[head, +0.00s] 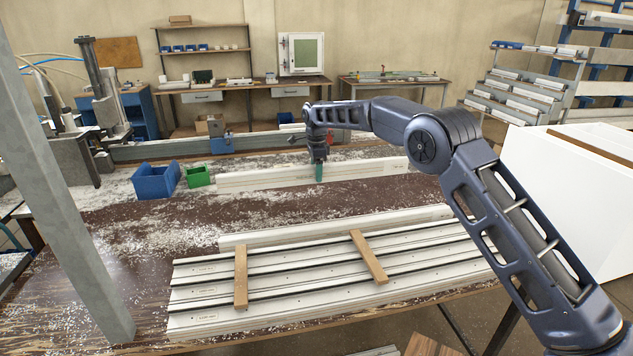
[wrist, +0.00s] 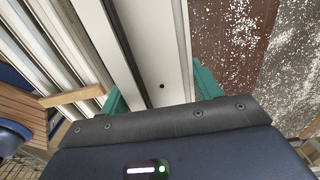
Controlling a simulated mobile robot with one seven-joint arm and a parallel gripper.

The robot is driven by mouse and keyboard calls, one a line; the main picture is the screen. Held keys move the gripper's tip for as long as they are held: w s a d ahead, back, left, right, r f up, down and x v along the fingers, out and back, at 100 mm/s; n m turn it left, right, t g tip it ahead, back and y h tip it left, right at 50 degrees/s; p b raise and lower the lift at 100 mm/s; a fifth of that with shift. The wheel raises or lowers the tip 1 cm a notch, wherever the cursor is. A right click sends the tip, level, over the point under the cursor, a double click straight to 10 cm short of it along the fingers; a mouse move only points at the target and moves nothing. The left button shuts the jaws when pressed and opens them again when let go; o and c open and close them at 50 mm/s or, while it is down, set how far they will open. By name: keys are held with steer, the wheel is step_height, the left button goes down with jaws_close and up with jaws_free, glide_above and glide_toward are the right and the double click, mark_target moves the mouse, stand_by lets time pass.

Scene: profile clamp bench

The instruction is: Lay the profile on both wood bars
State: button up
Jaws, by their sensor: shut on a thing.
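The profile (head: 270,179) is a long white bar running left to right behind the wood bars. My gripper (head: 319,172) is above its middle with teal fingers down on it. In the wrist view my gripper (wrist: 161,92) has one finger on each side of the white profile (wrist: 150,40). I cannot tell whether its underside touches the bench. The left wood bar (head: 241,277) and right wood bar (head: 368,257) lie apart across several white profiles nearer the front, with nothing on top. One wood bar also shows in the wrist view (wrist: 75,96).
Another white profile (head: 340,225) lies just behind the wood bars. A blue bin (head: 155,182) and a green bin (head: 199,176) stand left of the held profile. A grey post (head: 62,190) rises at the left. The brown bench (head: 130,235) is strewn with white chips.

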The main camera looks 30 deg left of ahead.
steer(key=shift+s+d+r, duration=0.1)
steer(key=shift+r, duration=0.65)
steer(key=s+d+r, duration=0.4)
steer(key=s+d, duration=0.4)
steer(key=d, duration=0.2)
steer(key=s+d+r, duration=0.4)
steer(key=s+d, duration=0.4)
steer(key=d, duration=0.2)
steer(key=f, duration=2)
steer(key=shift+w+a, duration=0.15)
steer(key=shift+w, duration=0.1)
steer(key=shift+f, duration=0.1)
steer(key=o, duration=1.6)
steer(key=shift+o, duration=0.2)
step_height(320, 180, up, 12)
